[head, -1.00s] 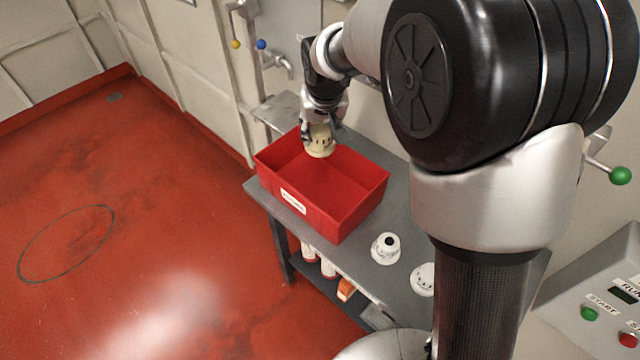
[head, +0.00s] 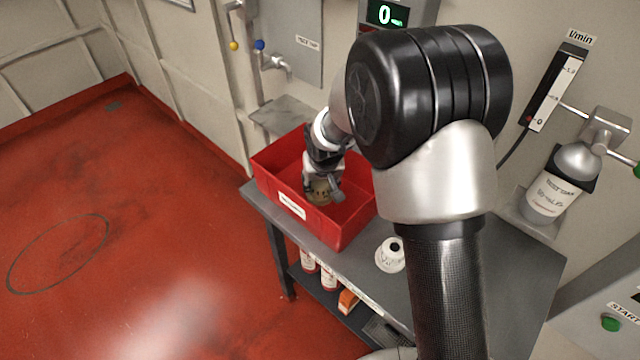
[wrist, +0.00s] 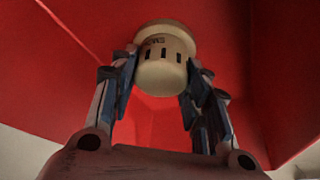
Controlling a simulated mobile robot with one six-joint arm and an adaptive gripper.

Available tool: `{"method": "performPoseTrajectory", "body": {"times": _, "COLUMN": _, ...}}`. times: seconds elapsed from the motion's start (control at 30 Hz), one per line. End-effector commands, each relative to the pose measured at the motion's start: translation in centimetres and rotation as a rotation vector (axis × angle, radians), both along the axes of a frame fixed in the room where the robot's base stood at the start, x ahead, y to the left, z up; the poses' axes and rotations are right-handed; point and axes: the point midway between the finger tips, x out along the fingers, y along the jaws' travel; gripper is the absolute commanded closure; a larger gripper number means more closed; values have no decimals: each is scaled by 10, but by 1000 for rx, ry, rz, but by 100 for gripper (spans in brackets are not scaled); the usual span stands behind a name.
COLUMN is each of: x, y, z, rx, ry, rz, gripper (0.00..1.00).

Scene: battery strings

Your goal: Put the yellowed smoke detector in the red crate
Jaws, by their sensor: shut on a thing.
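The yellowed smoke detector (head: 319,193) is down inside the red crate (head: 330,229), below the level of its rim. My gripper (head: 322,186) is shut on it. In the wrist view the detector (wrist: 163,65) sits between the two fingers of my gripper (wrist: 160,78), with dark slots around its side and red crate walls (wrist: 265,60) around it. Whether the detector touches the crate floor, I cannot tell.
The crate stands on a grey bench (head: 455,262). A white detector (head: 390,255) stands on the bench to the right of the crate. Red-and-white cans (head: 328,277) and an orange item (head: 348,301) are on the lower shelf.

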Motion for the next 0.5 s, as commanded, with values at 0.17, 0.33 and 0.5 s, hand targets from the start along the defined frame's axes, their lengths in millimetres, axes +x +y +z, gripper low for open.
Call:
{"method": "performPoseTrajectory", "body": {"times": 0.17, "x": 1, "y": 0, "z": 1, "rx": 1, "ry": -4, "rz": 0, "gripper": 83}}
{"method": "performPoseTrajectory", "body": {"times": 0.33, "x": 1, "y": 0, "z": -3, "rx": 1, "ry": -4, "rz": 0, "gripper": 83}}
{"method": "performPoseTrajectory", "body": {"times": 0.5, "x": 1, "y": 0, "z": -2, "rx": 1, "ry": -3, "rz": 0, "gripper": 48}}
